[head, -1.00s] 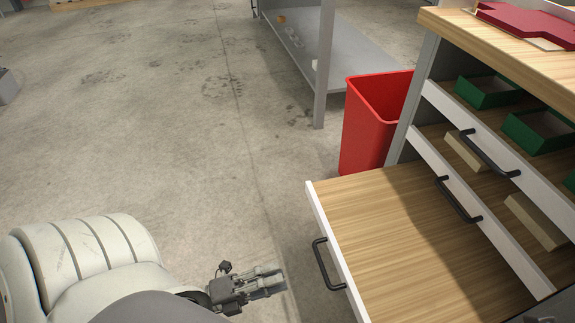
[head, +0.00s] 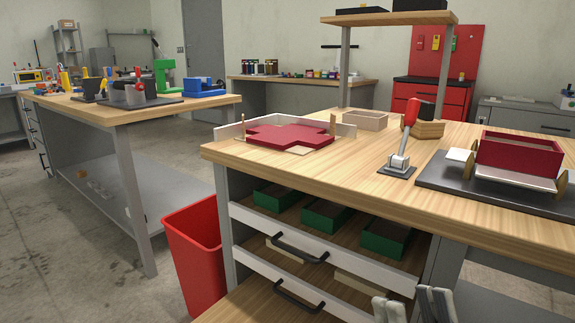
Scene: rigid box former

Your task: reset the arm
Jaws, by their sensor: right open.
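My right gripper (head: 413,306) shows at the bottom edge, right of centre. Only its grey fingers are in view; they stand apart with nothing between them. It is in front of the workbench (head: 330,184) and its drawers. The rest of that arm is below the picture. My left gripper is not in view.
The upper drawer (head: 318,262) holds green boxes. On the bench are a red box blank (head: 290,136), a red-handled clamp (head: 408,128) and a red box (head: 520,155).

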